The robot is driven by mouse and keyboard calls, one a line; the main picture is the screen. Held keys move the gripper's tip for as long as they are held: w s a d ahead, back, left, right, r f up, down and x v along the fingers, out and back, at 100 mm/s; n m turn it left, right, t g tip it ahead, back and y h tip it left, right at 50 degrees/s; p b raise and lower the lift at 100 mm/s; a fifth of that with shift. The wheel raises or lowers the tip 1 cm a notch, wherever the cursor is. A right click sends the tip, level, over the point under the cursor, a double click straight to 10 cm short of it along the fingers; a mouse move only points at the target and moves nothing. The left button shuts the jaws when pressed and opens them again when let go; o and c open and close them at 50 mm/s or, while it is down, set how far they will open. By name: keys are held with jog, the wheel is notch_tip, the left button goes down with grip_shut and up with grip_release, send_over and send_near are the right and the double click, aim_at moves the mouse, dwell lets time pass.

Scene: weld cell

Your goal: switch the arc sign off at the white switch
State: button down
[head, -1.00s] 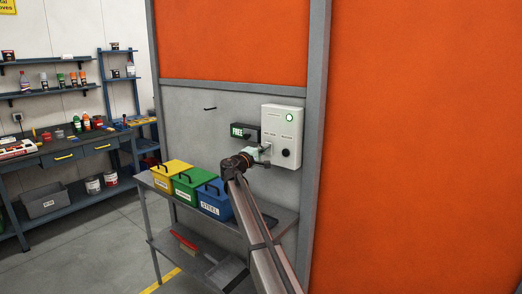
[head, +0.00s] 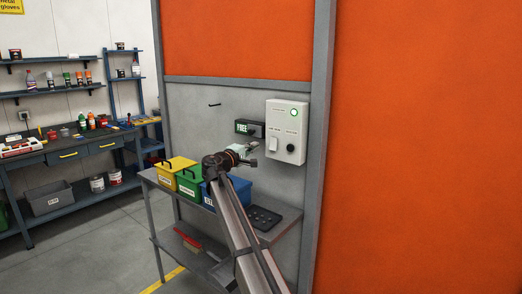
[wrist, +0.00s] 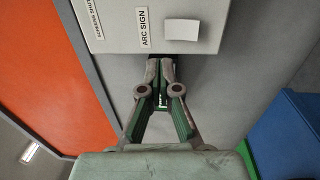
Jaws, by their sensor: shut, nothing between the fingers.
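The white switch (head: 272,144) sits low on the left of the pale control box (head: 299,118) on the wall. In the wrist view it is a plain white rocker (wrist: 182,30) beside the label "ARC SIGN". The arc sign (head: 243,127), a small dark box left of the control box, reads "FREE" in green. My gripper (head: 252,152) is left of the switch and slightly below it, apart from it in the head view. In the wrist view my gripper (wrist: 161,68) is shut and empty, its fingertips by the box's edge below the switch.
The control box also carries a green-lit ring (head: 294,113) and a black knob (head: 291,148). Below, a grey shelf table (head: 285,229) holds yellow (head: 173,172), green (head: 190,182) and blue bins (head: 208,195). A hook (head: 214,105) juts from the wall.

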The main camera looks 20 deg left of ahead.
jog(key=shift+r+b+v, duration=0.15)
jog(key=shift+r+v, duration=0.05)
jog(key=shift+v, duration=0.7)
jog(key=shift+r+b+v, duration=0.15)
jog(key=shift+v, duration=0.8)
